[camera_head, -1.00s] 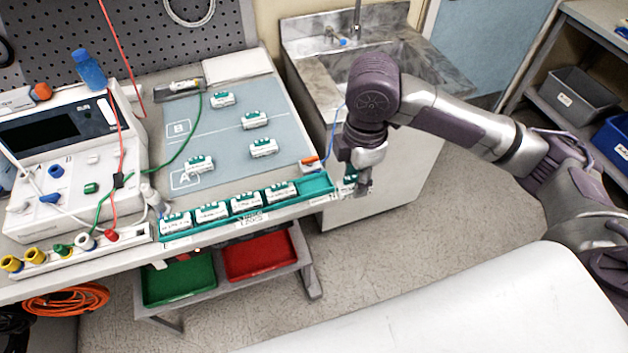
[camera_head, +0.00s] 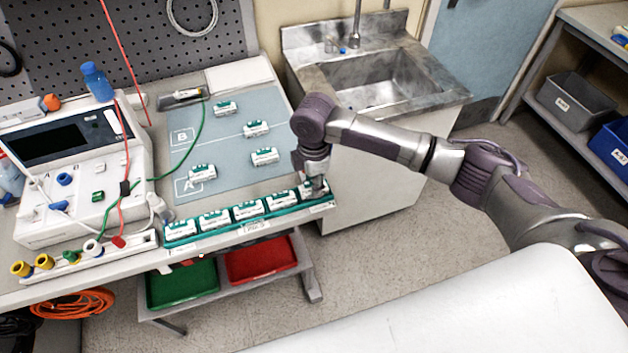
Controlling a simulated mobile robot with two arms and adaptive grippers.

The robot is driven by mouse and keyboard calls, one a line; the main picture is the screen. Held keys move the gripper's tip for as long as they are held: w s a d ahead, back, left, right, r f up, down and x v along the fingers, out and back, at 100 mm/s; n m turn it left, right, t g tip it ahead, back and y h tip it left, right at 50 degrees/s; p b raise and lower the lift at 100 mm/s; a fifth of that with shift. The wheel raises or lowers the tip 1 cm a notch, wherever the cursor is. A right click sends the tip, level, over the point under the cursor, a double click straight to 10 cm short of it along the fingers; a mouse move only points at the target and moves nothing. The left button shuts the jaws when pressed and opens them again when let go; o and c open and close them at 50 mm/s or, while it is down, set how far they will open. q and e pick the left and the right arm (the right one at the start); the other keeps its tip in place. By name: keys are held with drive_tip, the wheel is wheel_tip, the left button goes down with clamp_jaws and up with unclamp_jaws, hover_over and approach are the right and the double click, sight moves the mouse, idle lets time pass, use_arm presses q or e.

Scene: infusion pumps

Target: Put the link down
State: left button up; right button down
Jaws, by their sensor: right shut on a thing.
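My right gripper (camera_head: 314,187) is at the right end of the green rack (camera_head: 230,238) along the bench's front edge. It is shut on a small white and green link (camera_head: 305,191), which it partly hides. The link is at the rack's right end, beside the last link in the row (camera_head: 281,200). I cannot tell whether it rests fully in the rack. Several like links stand in the rack to its left. My left gripper is not in view.
Several more links, one of them here (camera_head: 264,156), lie on the blue-grey mat (camera_head: 225,140) behind the rack. A white device with cables (camera_head: 75,150) stands at left. A metal sink (camera_head: 375,80) is behind my right arm. Green and red trays (camera_head: 260,258) sit below.

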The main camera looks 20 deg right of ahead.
drive_tip(key=shift+f, duration=0.4)
drive_tip(key=shift+f, duration=0.1)
drive_tip(key=c, duration=0.8)
unclamp_jaws()
drive_tip(key=shift+o, duration=0.2)
wheel_tip(320, 180, up, 12)
drive_tip(key=b, duration=0.2)
